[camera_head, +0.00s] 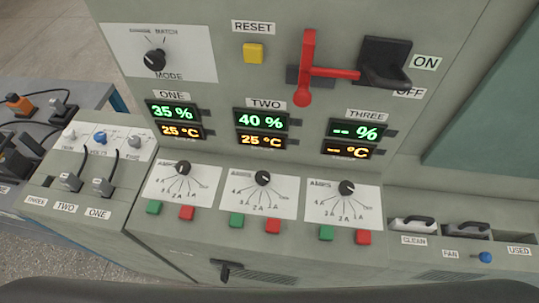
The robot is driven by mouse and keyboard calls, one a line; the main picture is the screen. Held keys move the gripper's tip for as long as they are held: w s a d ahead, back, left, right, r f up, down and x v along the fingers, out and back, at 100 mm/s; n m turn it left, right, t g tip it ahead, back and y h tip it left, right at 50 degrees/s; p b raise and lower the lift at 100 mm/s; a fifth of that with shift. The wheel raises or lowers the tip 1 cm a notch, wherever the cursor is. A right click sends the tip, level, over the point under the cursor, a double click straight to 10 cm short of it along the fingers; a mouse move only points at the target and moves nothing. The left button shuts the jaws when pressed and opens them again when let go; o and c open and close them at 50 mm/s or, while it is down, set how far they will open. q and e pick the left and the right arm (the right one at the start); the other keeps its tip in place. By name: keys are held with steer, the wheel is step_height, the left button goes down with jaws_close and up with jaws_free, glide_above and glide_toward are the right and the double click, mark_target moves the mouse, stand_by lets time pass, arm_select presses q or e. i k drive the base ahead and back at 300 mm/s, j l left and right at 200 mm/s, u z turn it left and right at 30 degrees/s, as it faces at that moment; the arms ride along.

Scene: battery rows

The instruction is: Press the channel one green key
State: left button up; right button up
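The channel one green key (153,207) is a small green block at the left end of the sloped panel, below the left amps dial (183,168). A red key (187,213) sits just right of it. Above, the ONE display (173,113) reads 35 % in green and 25 °C in orange below. No gripper shows in the head view, and nothing touches the keys.
Green keys for two (236,220) and three (326,233) sit further right. A red lever (308,70) and yellow RESET key (253,53) are above. Plugs (70,182) with cables stand at left. A black latch handle (226,268) sticks out below.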

mark_target(153, 207)
steer(key=k+j+u, duration=0.1)
steer(key=j+u, duration=0.25)
steer(key=k+j+u, duration=0.1)
steer(key=j+u, duration=0.15)
steer(key=u, duration=0.15)
